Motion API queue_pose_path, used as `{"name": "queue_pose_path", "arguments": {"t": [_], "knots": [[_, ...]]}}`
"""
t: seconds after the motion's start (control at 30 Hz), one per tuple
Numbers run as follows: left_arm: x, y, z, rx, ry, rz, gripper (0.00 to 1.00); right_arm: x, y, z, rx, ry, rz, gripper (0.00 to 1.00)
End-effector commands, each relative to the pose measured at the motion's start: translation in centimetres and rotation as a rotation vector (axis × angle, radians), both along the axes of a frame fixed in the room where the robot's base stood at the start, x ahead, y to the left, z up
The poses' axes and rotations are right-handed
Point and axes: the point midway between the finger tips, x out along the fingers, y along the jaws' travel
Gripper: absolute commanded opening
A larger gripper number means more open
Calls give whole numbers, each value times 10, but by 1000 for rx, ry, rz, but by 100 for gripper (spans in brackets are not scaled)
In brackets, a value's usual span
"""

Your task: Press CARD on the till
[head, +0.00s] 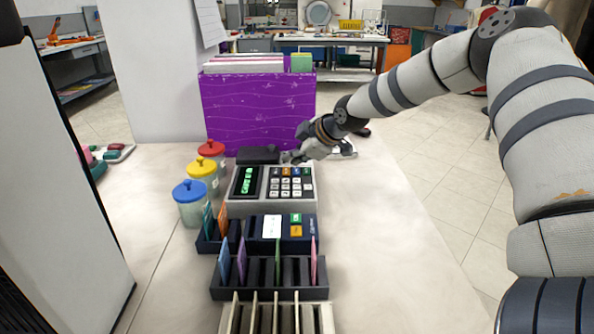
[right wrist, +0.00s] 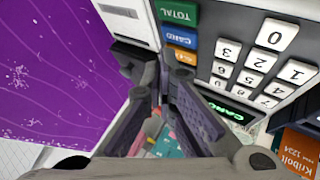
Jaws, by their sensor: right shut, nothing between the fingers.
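The till (head: 270,205) stands on the white counter, with a number keypad and a row of coloured keys along its far edge. In the right wrist view the blue CARD key (right wrist: 180,37) lies between the green TOTAL key (right wrist: 177,12) and a partly hidden orange key (right wrist: 184,57). The till's display (head: 247,181) is lit with green text that seems to read CARD. My right gripper (head: 290,157) is shut and empty at the far edge of the keypad; in the right wrist view its fingertips (right wrist: 158,65) are close to the CARD and orange keys. Contact cannot be told. My left gripper is not in view.
A purple box (head: 257,110) of files stands behind the till. Jars with red, yellow and blue lids (head: 190,190) stand at its left. A card terminal (head: 272,228) and card racks (head: 268,278) are in front. The counter at right (head: 385,230) is clear.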

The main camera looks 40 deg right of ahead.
Motion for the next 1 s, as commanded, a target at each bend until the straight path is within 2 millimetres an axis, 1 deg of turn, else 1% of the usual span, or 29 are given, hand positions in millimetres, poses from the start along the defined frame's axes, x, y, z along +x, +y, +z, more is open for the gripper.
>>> {"name": "queue_pose_path", "arguments": {"t": [0.1,0.4,0.6,1.0], "knots": [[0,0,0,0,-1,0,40,0,0,1,0,0,0,0],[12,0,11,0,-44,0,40,0,0,34,-2,-7,0,0],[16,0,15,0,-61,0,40,0,0,50,0,-4,0,0],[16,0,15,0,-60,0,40,0,0,49,0,1,0,0]]}}
